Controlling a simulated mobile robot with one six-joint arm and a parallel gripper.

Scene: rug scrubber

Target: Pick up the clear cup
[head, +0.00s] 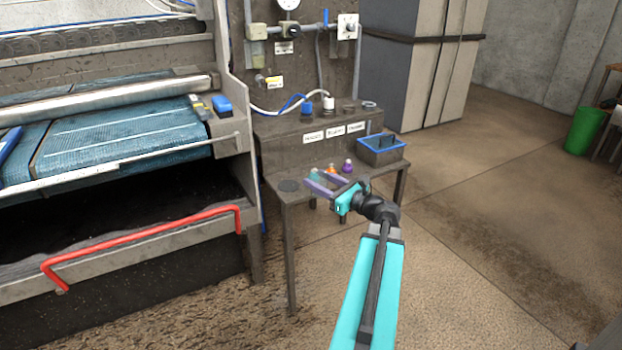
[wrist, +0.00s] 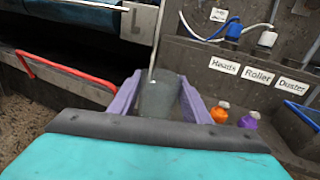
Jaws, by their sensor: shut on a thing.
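The clear cup (wrist: 158,100) shows in the wrist view as a greyish, see-through shape between the two purple fingers of my gripper (wrist: 158,95). The fingers are shut on its sides. In the head view, my gripper (head: 324,184) is at the front of the small grey table, beside several small bottles. The cup is hard to make out there. I cannot tell whether its base touches the tabletop.
An orange bottle (wrist: 219,112) and a purple bottle (wrist: 248,120) stand just right of my gripper. A blue-rimmed bin (head: 381,150) sits at the table's right end. A labelled ledge (head: 290,139) rises behind.

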